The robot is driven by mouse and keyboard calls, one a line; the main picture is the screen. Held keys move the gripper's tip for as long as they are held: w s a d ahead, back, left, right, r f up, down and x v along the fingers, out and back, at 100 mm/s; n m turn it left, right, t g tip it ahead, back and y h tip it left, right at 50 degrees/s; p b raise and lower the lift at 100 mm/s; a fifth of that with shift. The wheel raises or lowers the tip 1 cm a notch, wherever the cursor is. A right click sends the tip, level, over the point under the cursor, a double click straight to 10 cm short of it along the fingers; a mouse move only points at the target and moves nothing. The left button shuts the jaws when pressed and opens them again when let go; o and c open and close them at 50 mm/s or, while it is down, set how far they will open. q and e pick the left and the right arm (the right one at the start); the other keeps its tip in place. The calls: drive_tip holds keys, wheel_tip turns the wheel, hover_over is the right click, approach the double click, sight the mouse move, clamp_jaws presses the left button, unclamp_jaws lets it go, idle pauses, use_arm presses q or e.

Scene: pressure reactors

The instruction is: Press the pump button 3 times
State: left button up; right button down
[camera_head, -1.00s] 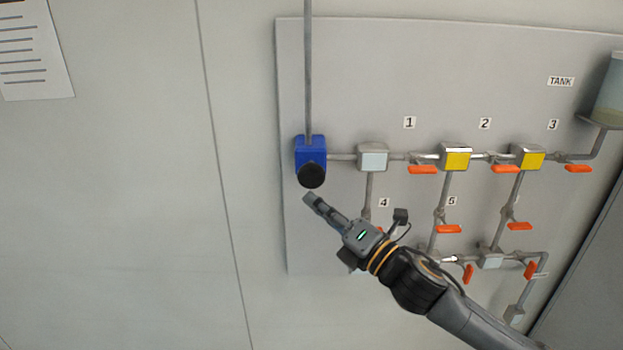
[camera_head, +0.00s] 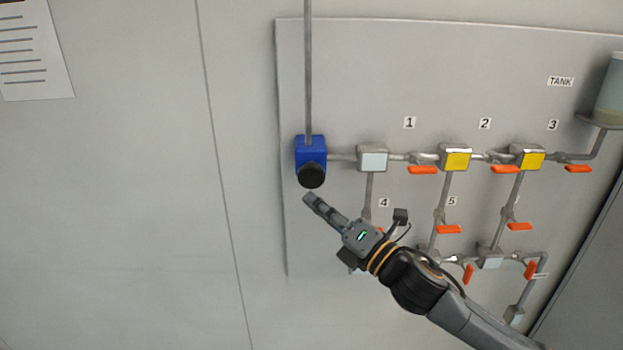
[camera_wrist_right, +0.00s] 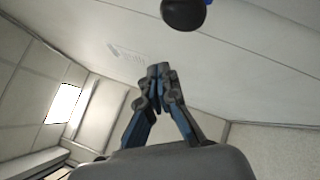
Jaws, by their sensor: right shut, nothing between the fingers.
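The pump is a blue box (camera_head: 303,150) on the wall panel, with a round black button (camera_head: 312,176) on its front. In the right wrist view the black button (camera_wrist_right: 184,13) shows at the top edge, with a bit of the blue pump (camera_wrist_right: 207,2) beside it. My right gripper (camera_head: 308,198) is shut and empty. Its fingertips appear just below the button in the head view, with a small gap between them. In the right wrist view my right gripper's fingertips (camera_wrist_right: 158,70) are together, below and left of the button. My left gripper is not in view.
The grey panel (camera_head: 340,80) carries pipes, a white box (camera_head: 373,160), yellow boxes (camera_head: 455,159) and several orange valve handles (camera_head: 422,170). A tank (camera_head: 610,90) is at the right. The wall left of the panel is bare except for a paper sheet (camera_head: 32,50).

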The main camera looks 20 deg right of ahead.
drive_tip(key=shift+s+a, duration=0.1)
idle(0.7)
drive_tip(key=s+p, duration=0.1)
drive_tip(key=s, duration=0.1)
drive_tip(key=s+a, duration=0.1)
drive_tip(key=shift+s+r+p, duration=0.1)
drive_tip(key=shift+s+p, duration=0.25)
drive_tip(key=shift+p, duration=0.05)
idle(0.3)
drive_tip(key=b, duration=0.1)
approach(300, 176)
drive_tip(key=a+x, duration=0.1)
drive_tip(key=x, duration=0.3)
drive_tip(key=shift+w+d+r, duration=0.1)
drive_tip(key=shift+w, duration=0.1)
drive_tip(key=shift+w, duration=0.1)
idle(1.3)
drive_tip(key=shift+w+d, duration=0.15)
drive_tip(key=shift+w, duration=0.15)
